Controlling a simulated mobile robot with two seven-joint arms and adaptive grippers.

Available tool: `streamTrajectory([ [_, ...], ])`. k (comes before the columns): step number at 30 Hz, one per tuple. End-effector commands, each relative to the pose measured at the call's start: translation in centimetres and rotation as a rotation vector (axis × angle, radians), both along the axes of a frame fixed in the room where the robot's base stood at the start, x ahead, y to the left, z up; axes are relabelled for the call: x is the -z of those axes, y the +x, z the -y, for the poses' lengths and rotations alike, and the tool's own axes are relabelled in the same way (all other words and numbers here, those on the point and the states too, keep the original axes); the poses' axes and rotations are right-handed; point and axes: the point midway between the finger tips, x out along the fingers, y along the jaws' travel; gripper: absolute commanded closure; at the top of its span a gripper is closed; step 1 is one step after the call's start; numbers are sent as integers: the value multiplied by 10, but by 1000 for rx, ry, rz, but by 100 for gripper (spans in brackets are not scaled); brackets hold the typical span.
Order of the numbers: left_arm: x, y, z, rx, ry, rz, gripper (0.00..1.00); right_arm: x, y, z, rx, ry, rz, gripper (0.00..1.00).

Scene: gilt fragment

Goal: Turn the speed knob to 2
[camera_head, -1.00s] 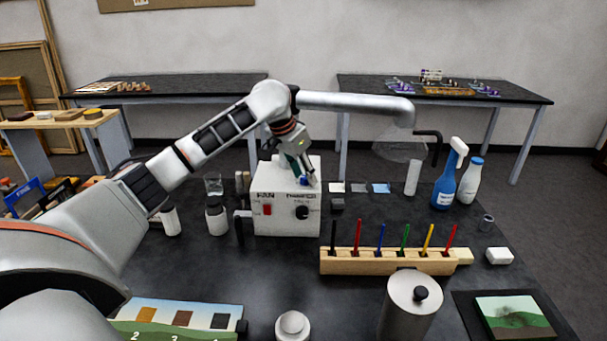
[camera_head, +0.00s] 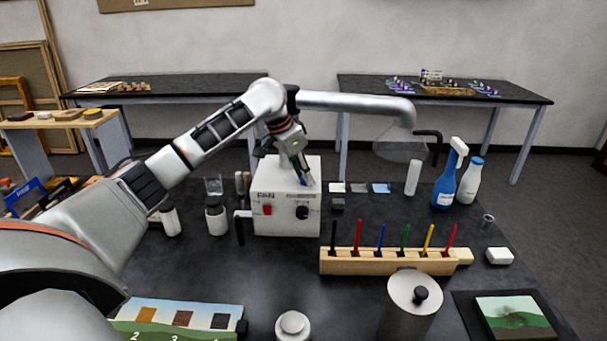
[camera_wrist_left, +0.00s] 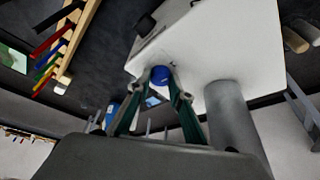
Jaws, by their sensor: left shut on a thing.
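A white fan box (camera_head: 270,190) stands on the dark table, with a red switch (camera_head: 267,210) and a black knob (camera_head: 303,213) on its front. A blue knob (camera_wrist_left: 160,75) sits on its top face. My left gripper (camera_head: 304,178) reaches down over the top of the box. In the left wrist view its green-lined fingers (camera_wrist_left: 160,88) are shut on the blue knob, one on each side. The knob's marks and pointer cannot be read. In the head view the fingers mostly hide the knob. My right gripper is not in view.
A grey duct (camera_head: 350,103) runs right above the box to a clear hood (camera_head: 400,150). A wooden rack (camera_head: 370,266) with several coloured sticks stands in front.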

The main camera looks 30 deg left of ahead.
Motion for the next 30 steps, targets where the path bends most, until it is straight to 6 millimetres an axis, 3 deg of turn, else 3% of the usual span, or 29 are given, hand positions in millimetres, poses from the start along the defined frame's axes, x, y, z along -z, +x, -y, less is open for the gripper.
streamTrajectory([
  [18, 0, 3, -2, 559, -3, -1, 100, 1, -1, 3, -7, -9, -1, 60],
  [30, 1, 4, -3, 811, -1, -2, 100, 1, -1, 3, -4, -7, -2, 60],
])
